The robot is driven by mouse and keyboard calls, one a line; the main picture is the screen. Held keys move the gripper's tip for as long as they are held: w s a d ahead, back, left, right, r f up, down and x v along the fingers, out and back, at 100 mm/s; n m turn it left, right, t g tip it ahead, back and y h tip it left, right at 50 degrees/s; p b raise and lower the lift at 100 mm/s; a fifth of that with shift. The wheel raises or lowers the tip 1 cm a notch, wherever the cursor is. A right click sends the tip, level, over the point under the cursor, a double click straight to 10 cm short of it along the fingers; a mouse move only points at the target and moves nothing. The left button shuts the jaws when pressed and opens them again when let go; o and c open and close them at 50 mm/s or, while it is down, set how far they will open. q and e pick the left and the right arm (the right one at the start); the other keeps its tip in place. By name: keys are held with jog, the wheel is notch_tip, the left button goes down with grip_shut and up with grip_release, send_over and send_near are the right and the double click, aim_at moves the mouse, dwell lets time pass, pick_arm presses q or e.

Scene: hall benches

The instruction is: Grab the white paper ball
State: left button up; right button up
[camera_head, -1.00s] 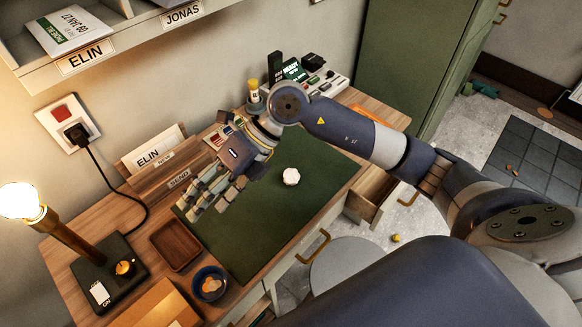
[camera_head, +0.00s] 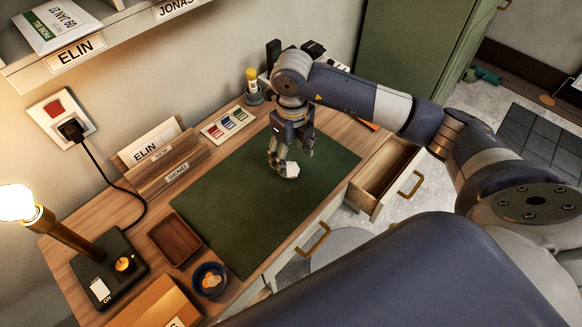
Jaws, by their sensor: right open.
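The white paper ball (camera_head: 291,170) is a small crumpled lump on the dark green desk mat (camera_head: 225,215), near the mat's upper right part. My right gripper (camera_head: 284,163) points down at the ball from above, with its fingers at the ball's left and far side. The fingers are open and partly cover the ball's left edge. I cannot tell whether a finger touches it. My left gripper is not in view.
An open drawer (camera_head: 385,182) sticks out at the desk's right. A brown tray (camera_head: 175,240), a blue bowl (camera_head: 209,279) and a lit lamp (camera_head: 75,235) stand at the left. A letter holder (camera_head: 170,170) stands behind the mat. Most of the mat is clear.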

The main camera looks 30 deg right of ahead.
aim_at(291, 166)
jog(key=shift+a+f+p, duration=0.15)
jog(key=shift+f+p, duration=0.35)
jog(key=shift+f, duration=1.85)
jog(key=c, duration=0.8)
